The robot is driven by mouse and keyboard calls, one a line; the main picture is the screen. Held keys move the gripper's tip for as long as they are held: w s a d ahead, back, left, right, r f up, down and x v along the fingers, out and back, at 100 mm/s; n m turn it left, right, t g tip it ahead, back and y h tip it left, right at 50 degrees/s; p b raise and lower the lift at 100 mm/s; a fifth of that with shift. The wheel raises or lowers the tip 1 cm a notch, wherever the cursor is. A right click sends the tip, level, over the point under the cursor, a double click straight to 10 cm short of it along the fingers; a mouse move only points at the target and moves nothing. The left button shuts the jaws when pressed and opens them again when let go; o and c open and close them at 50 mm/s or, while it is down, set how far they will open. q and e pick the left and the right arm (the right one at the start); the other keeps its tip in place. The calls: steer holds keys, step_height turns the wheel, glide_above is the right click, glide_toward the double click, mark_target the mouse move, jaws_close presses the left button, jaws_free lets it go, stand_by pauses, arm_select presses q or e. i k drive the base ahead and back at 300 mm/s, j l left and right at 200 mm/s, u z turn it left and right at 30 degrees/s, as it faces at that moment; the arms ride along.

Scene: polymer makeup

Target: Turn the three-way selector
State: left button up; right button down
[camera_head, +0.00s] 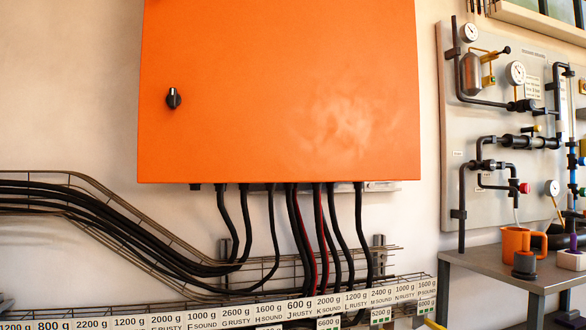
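An orange cabinet (280,85) hangs on the wall at the upper middle. A small black rotary knob (173,98) sits on the left part of its front; its grip stands about upright. No position marks are readable around it, so I cannot tell if it is the three-way selector. A pipe panel (510,185) at the right carries gauges, black pipes, a red knob (524,188) and other small fittings. None of these is clearly labelled as a three-way selector. Neither of my grippers is in view.
Black cables (235,230) drop from the cabinet into a wire tray (160,235) on the left. A row of weight labels (220,316) runs along the bottom. A grey table (490,265) at right holds an orange mug (516,243). The space before the cabinet front looks clear.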

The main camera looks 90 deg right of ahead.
mark_target(490, 164)
steer(key=z, duration=3.95)
